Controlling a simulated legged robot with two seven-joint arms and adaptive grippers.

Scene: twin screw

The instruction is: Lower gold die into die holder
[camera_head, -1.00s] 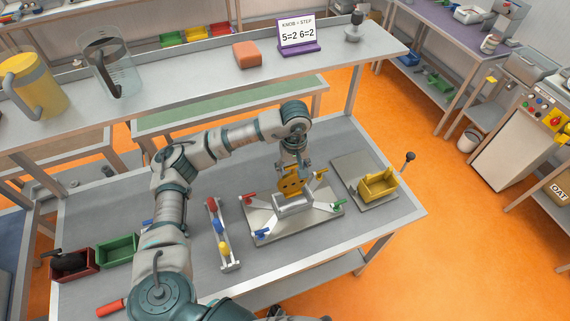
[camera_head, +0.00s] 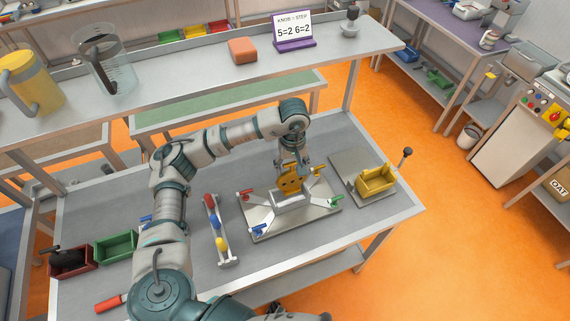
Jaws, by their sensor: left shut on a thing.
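The gold die (camera_head: 290,182) is upright in my left gripper (camera_head: 291,168), which is shut on it from above. It is at the grey die holder (camera_head: 291,199), a small open block in the middle of a metal plate (camera_head: 268,219). The die's lower edge is hidden behind the holder's front wall, so I cannot tell whether it touches the bottom. My right gripper is not in view.
Coloured clamps with red, blue, green and yellow handles surround the holder on the plate. Red (camera_head: 74,262) and green bins (camera_head: 117,248) are far left.

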